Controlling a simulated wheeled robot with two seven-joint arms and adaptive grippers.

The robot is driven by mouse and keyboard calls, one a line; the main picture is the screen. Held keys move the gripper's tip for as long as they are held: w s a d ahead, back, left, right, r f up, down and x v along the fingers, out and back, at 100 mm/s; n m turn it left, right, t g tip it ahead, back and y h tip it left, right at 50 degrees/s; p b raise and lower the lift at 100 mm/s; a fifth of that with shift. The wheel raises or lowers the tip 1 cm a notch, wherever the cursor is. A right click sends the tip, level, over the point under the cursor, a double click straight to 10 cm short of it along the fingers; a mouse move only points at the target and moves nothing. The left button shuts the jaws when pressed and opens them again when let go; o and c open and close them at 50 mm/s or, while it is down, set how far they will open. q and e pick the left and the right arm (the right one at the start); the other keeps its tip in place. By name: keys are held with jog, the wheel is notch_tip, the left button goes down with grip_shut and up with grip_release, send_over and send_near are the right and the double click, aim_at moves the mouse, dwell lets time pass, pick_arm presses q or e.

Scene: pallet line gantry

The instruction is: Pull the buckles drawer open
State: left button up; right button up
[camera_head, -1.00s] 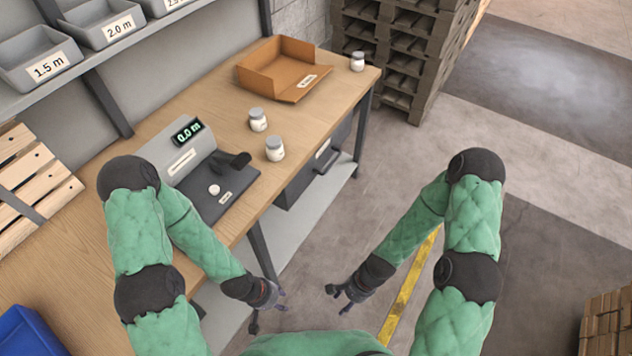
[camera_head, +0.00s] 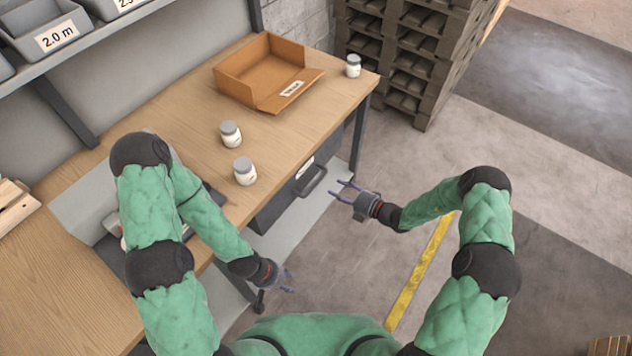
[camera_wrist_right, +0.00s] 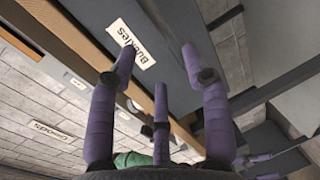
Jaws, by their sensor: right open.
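The buckles drawer (camera_head: 287,200) is a dark grey unit under the right part of the wooden workbench, with a white label and a bar handle (camera_head: 312,180) on its front. It looks shut. In the right wrist view the label (camera_wrist_right: 132,44) reads "Buckles". My right gripper (camera_head: 345,191) is open and empty, just right of the handle, with its fingers pointing towards the drawer front and a gap between. Its purple fingers also show in the right wrist view (camera_wrist_right: 160,90). My left gripper (camera_head: 286,282) hangs low in front of the bench; its opening is too small to tell.
The workbench (camera_head: 190,110) carries an orange-brown open box (camera_head: 262,75) and white jars with grey lids (camera_head: 244,171). Stacked pallets (camera_head: 408,60) stand behind its right end. The floor right of the drawer is clear, with a yellow line (camera_head: 420,268).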

aim_at(318, 182)
jog(key=b+x, duration=0.3)
jog(key=x, duration=0.7)
jog(key=shift+a, duration=0.1)
grip_shut()
